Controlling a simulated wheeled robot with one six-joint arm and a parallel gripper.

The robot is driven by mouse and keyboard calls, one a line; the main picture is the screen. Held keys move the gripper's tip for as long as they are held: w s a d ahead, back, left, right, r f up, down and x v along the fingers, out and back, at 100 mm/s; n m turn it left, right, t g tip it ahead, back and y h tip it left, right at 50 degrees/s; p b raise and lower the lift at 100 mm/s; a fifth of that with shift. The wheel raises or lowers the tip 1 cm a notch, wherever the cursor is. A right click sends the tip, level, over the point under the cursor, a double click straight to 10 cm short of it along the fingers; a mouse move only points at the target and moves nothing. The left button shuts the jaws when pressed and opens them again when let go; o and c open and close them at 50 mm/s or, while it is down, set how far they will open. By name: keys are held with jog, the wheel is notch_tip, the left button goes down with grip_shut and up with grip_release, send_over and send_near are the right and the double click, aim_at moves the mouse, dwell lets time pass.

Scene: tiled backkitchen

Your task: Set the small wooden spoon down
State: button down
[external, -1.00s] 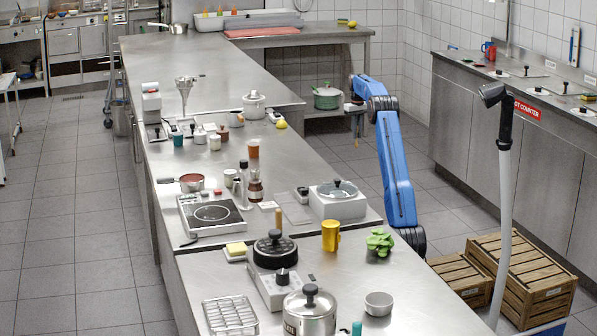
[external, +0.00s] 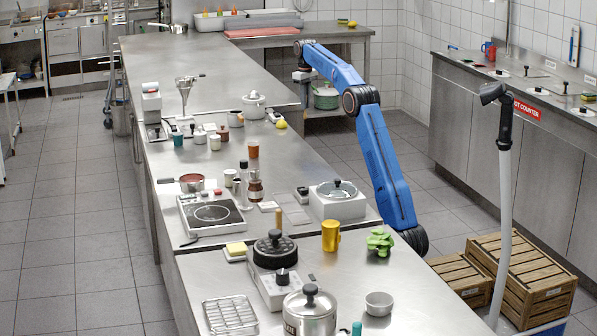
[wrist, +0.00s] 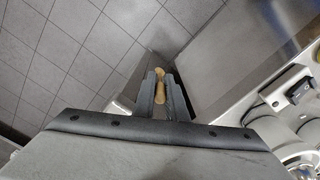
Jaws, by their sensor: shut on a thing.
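The small wooden spoon (wrist: 159,94) is between the two dark fingers of my gripper (wrist: 163,100) in the wrist view, with its tan wood showing along the gap. My gripper is shut on it. In the external view my gripper (external: 302,78) hangs downward at the end of the blue arm, by the right edge of the long steel counter (external: 230,85). The spoon is too small to make out there. In the wrist view floor tiles lie to the left of the spoon and a steel surface to the right.
A green pot (external: 326,97) is on the low shelf behind. The counter's far stretch is mostly clear.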

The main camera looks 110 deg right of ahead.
jog(key=w+a+r+n, duration=0.3)
jog(key=w+a+r, duration=0.4)
jog(key=w+a, duration=0.35)
jog(key=w+a+r+n, duration=0.2)
jog(key=w+a+r, duration=0.4)
jog(key=w+a, duration=0.45)
jog(key=w+a+r+n, duration=0.3)
jog(key=w+a+r, duration=0.5)
jog(key=a, duration=0.5)
jog(key=w+a+f+n, duration=0.2)
jog(key=w+a, duration=0.2)
jog(key=a, duration=0.6)
jog(key=w+a+f+n, duration=0.25)
jog(key=w+a, duration=0.25)
jog(key=a, duration=0.4)
jog(key=w+a+f+n, duration=0.2)
jog(key=w+a+n, duration=0.15)
jog(key=a, duration=0.65)
jog(key=shift+m, duration=0.5)
jog(key=shift+w+f, duration=0.15)
jog(key=shift+f, duration=2.05)
jog(key=shift+w+f, duration=0.15)
jog(key=shift+f, duration=2.05)
jog(key=shift+f, duration=0.15)
jog(key=c, duration=1.8)
grip_release()
jog(key=shift+o, duration=0.2)
